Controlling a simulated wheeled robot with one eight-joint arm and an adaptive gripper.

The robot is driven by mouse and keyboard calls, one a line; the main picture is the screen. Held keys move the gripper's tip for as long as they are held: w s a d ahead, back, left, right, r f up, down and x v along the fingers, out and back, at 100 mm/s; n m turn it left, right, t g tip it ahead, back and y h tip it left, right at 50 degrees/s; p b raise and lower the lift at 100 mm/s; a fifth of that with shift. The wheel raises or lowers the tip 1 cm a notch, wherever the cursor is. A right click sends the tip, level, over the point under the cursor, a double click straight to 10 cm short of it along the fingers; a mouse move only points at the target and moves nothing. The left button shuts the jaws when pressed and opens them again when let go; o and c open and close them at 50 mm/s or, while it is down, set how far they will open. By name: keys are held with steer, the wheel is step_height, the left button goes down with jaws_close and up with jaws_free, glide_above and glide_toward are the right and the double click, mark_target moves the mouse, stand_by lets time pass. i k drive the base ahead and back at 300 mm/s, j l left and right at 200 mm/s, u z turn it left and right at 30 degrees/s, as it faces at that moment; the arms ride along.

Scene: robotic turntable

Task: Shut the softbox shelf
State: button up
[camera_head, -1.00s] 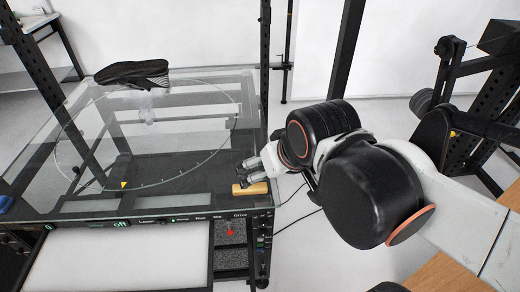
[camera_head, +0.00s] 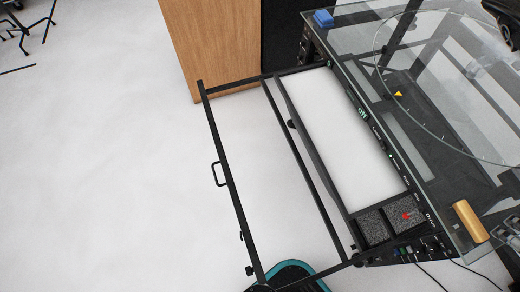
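The softbox shelf is a black frame (camera_head: 230,195) pulled out to the left from under the glass turntable table. A handle (camera_head: 218,174) sits on its outer bar. The white softbox panel (camera_head: 335,130) lies between the frame's open part and the table edge. My gripper (camera_head: 508,235) is only partly in view at the right edge, by the table's near corner and apart from the shelf. I cannot tell whether its fingers are open.
The glass turntable top (camera_head: 440,60) carries a wooden block (camera_head: 470,222) near its corner and a blue object (camera_head: 323,18). A wooden cabinet (camera_head: 210,45) stands behind the shelf's far end. Cables trail at lower right.

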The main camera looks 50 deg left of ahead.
mark_target(350, 162)
steer(key=u, duration=0.45)
steer(key=k+u, duration=0.1)
steer(key=u, duration=0.4)
steer(key=j+u, duration=0.1)
steer(key=u, duration=0.85)
steer(key=k+j+u, duration=0.1)
steer(key=u, duration=0.35)
steer(key=j+z, duration=0.7)
steer(key=i+j+z, duration=0.25)
steer(key=z, duration=0.15)
steer(key=j, duration=0.1)
